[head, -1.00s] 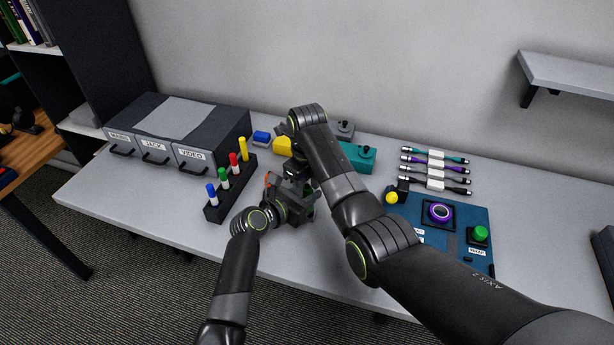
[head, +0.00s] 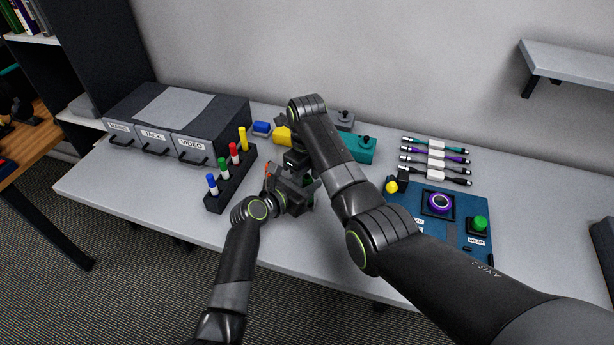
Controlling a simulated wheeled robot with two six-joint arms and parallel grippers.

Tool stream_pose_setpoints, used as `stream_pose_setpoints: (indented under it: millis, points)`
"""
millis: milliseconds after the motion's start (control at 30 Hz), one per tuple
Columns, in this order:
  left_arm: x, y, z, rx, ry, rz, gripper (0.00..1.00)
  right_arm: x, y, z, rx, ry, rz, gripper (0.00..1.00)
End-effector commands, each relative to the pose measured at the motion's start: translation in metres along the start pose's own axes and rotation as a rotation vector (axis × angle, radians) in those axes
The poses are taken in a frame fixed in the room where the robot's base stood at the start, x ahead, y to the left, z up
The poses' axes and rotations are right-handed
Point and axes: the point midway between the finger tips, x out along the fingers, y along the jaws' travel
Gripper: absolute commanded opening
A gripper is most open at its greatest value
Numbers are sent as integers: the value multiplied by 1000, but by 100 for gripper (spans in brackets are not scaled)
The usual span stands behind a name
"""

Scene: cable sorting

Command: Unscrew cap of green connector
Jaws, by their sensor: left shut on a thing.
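My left gripper (head: 290,188) is low over the middle of the table, close to and partly under my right gripper (head: 296,158). The left is shut on something, but its own dark body and my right arm hide what it is. The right gripper points down from above, and its fingertips are hidden, so I cannot tell whether it is open. I cannot make out a green connector between the grippers. A green-capped piece (head: 224,166) stands upright in a dark rack (head: 233,187) to the left, beside blue, red and yellow ones.
A drawer unit (head: 180,120) stands at the back left. Several cables (head: 436,160) lie at the right, behind a blue panel (head: 415,205) with a green button (head: 480,223). The front left of the table is clear.

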Motion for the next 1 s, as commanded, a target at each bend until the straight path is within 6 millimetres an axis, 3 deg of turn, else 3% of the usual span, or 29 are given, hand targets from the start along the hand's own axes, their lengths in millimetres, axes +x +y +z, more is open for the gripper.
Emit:
stream_pose_setpoints:
  millis: [167,400,633,800,1000]
  points:
    - [0,0,-2,-1,4,-1,0,-5,0,1,0,-2,-2,50]
    - [0,0,-2,-1,4,-1,0,-36,0,0,0,-2,-1,50]
    - [0,0,-2,-1,4,-1,0,-51,0,0,0,-2,-1,45]
    - [0,0,-2,-1,4,-1,0,-77,-1,0,1,-2,-2,45]
    - [0,0,-2,-1,4,-1,0,-61,0,-1,1,2,3,45]
